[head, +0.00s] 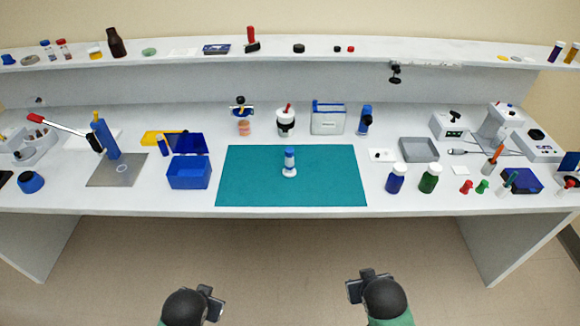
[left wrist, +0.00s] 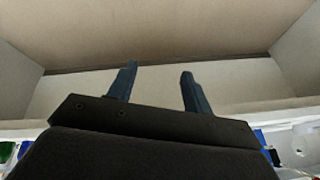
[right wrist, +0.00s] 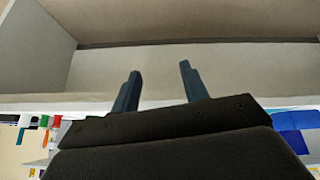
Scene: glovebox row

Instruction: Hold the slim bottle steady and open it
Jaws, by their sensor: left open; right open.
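The slim bottle (head: 289,163) stands upright on the teal mat (head: 250,187) at the middle of the bench. It looks blue and white, with a wider white foot at its base. My left gripper (head: 215,302) is below the bench's front edge, left of the bottle. My right gripper (head: 361,281) is also in front of the bench, right of the bottle. In the left wrist view the left fingers (left wrist: 158,85) are apart with nothing between them. In the right wrist view the right fingers (right wrist: 160,82) are also apart and empty. Neither gripper touches the bottle.
A blue box (head: 189,172) with a raised lid stands left of the mat. Blue (head: 396,178) and green (head: 429,178) bottles stand to its right. A white jar (head: 285,121) and a grey container (head: 328,118) are behind it. The mat around the bottle is clear.

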